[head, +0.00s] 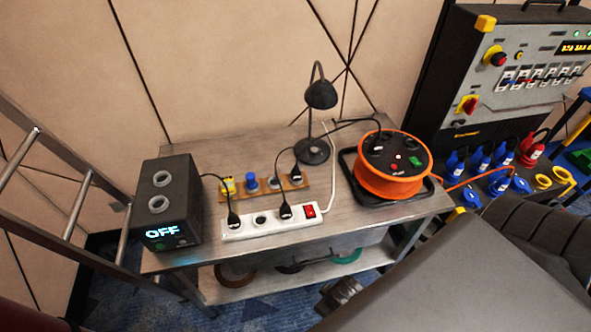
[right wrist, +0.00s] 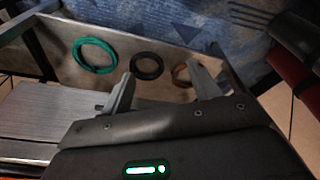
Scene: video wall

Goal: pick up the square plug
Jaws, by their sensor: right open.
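A small wooden board (head: 262,190) on the grey workbench (head: 185,245) holds several small pieces. At its left end is a yellow block-like piece (head: 228,185), the most square-looking one; I cannot tell for certain that it is the square plug. Beside it stand a blue round piece (head: 251,182) and a greyish piece (head: 274,181); a black plug with a cable (head: 296,174) is at the right end. My right gripper (right wrist: 160,70) is open and empty in the right wrist view, near the table edge and lower shelf. My left gripper is not in view.
A black box reading OFF (head: 167,205) stands left. A white power strip (head: 270,222) with black plugs lies before the board. A lamp (head: 320,95) and orange cable reel (head: 393,165) stand right. Teal (right wrist: 95,43), black (right wrist: 147,66) and brown (right wrist: 180,75) rings lie below.

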